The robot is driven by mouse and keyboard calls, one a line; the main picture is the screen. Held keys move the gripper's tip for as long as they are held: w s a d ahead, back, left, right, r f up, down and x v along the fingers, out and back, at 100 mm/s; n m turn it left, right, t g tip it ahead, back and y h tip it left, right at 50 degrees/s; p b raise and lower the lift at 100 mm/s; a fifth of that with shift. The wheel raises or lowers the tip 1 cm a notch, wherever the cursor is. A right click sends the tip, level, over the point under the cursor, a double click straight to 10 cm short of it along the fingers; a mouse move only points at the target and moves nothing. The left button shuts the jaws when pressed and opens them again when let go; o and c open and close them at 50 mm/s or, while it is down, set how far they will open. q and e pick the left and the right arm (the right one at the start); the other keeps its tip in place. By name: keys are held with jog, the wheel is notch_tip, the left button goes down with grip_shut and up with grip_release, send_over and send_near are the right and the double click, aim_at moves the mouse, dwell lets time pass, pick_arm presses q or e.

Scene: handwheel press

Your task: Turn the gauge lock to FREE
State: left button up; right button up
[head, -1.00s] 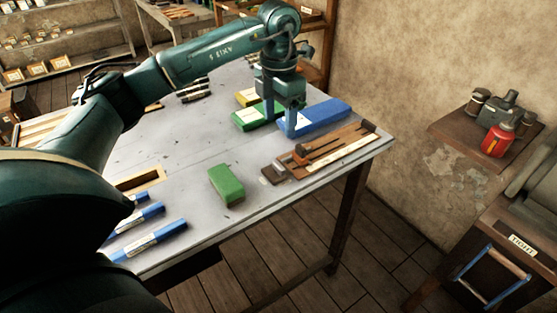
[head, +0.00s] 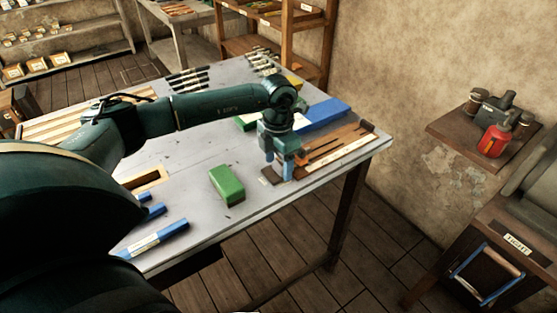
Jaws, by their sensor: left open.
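A brown wooden gauge board (head: 345,145) with dark slots and a pale label strip lies along the right edge of the grey table. A small dark block with a pale patch (head: 268,178) sits at its near left end. I cannot tell which part is the gauge lock, nor read a FREE mark. My left gripper (head: 278,168) points down over this near end, its two fingers apart. It hides part of the board's end, and I cannot tell whether the fingers touch anything. My right gripper is out of view.
A green block (head: 227,185) stands left of the gripper on the table (head: 190,200). A long blue block (head: 325,114) lies behind the board. Blue bars (head: 155,238) lie at the near left. A wall shelf holds a red can (head: 495,139). Bare tabletop lies around the green block.

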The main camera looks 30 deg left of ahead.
pick_arm(q)
jog(key=c, duration=1)
